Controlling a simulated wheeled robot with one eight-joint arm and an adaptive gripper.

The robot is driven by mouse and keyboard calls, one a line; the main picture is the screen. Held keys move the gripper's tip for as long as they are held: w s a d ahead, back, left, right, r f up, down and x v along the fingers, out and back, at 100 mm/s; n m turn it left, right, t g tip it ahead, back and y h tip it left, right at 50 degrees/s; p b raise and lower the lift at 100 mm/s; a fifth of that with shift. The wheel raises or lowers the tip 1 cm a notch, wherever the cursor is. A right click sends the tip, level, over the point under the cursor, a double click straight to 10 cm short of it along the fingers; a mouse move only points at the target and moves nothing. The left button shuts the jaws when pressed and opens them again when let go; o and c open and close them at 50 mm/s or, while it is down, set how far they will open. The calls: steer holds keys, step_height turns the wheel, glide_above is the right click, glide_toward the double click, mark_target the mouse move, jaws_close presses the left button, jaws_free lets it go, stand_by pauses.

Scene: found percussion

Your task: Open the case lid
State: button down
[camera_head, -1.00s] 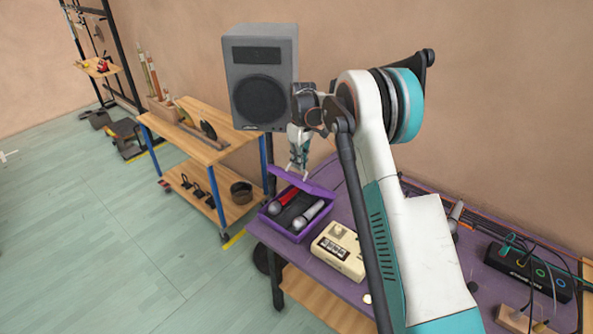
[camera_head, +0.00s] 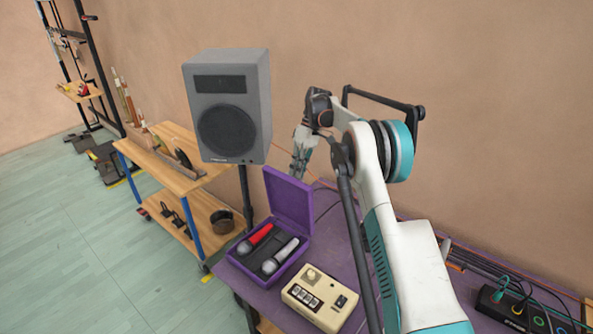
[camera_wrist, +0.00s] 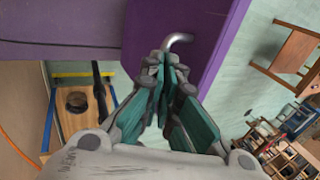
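The purple case (camera_head: 291,262) stands on the purple table with its lid (camera_head: 288,203) raised close to upright. A red microphone (camera_head: 256,238) and a silver-grey microphone (camera_head: 281,256) lie inside it. My gripper (camera_head: 297,172) is behind the lid's top edge at the wall side, with its tips partly hidden. In the wrist view my gripper's fingertips (camera_wrist: 166,60) are together beside a purple surface (camera_wrist: 214,28). A bent metal piece (camera_wrist: 178,40) is right at the tips; I cannot tell whether they touch it. Nothing shows between the fingers.
A beige box with knobs (camera_head: 319,298) sits right of the case. A grey speaker (camera_head: 227,105) on a stand is behind left. A wooden shelf cart (camera_head: 170,170) stands to the left. A black cabled box (camera_head: 512,310) is at far right.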

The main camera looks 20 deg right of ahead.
steer(key=shift+d+f, duration=0.35)
steer(key=shift+f, duration=0.2)
steer(key=shift+d+f, duration=0.3)
steer(key=shift+f, duration=0.25)
steer(key=c, duration=2.3)
jaws_free()
steer(key=o, duration=0.4)
steer(key=shift+a, duration=0.1)
steer(key=shift+o, duration=0.9)
steer(key=shift+w, duration=0.1)
steer(key=v, duration=0.7)
steer(key=shift+w+r, duration=0.2)
steer(key=shift+r, duration=0.15)
